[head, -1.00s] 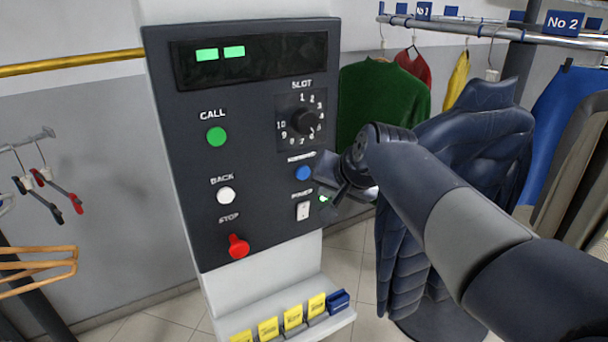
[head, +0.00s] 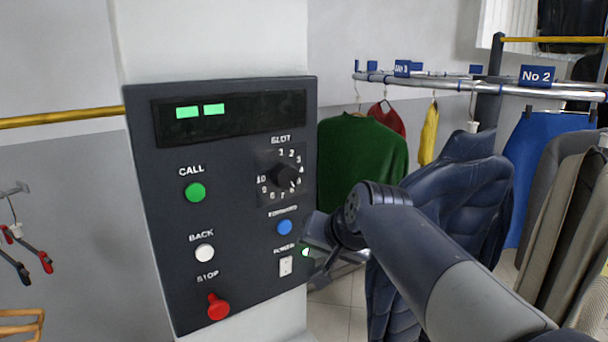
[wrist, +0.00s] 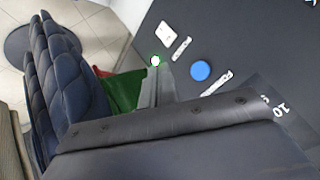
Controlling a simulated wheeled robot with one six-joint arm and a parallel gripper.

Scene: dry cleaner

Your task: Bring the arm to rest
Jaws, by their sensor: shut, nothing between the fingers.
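My arm (head: 430,255) reaches in from the lower right of the head view, bent at a dark joint.
The panel carries a blue button (head: 284,227), a slot dial (head: 286,176), a green call button (head: 195,192), a white back button (head: 204,253) and a red stop button (head: 218,307). A dark padded jacket (head: 455,190) hangs right behind my arm. A green sweater (head: 360,160) hangs behind.

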